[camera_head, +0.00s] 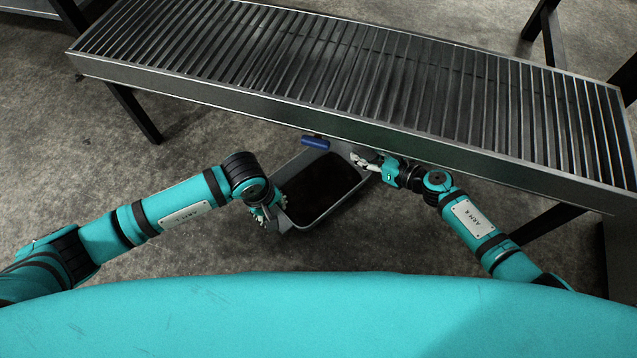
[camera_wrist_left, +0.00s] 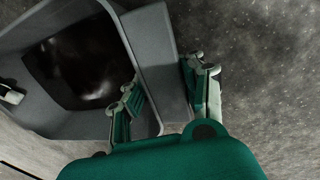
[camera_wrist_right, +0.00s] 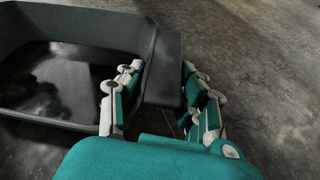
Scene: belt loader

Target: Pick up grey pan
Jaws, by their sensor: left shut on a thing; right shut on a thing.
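The grey pan (camera_head: 303,226) is a deep rectangular tub with a dark inside, in front of the roller conveyor in the head view. My left gripper (camera_head: 268,212) is shut on its left side. In the left wrist view the fingers (camera_wrist_left: 168,98) straddle the pan's rim (camera_wrist_left: 160,62), one inside and one outside. My right gripper (camera_head: 366,160) is shut on the opposite side, near the conveyor. In the right wrist view its fingers (camera_wrist_right: 156,100) straddle the pan's rim (camera_wrist_right: 164,62). I cannot tell whether the pan touches the floor.
The roller conveyor (camera_head: 345,120) runs across behind the pan, its front side rail close to the pan's far end. A blue object (camera_head: 315,142) shows at the pan's far edge. Dark conveyor legs (camera_head: 135,112) stand left and right. Bare concrete floor (camera_head: 200,150) lies around.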

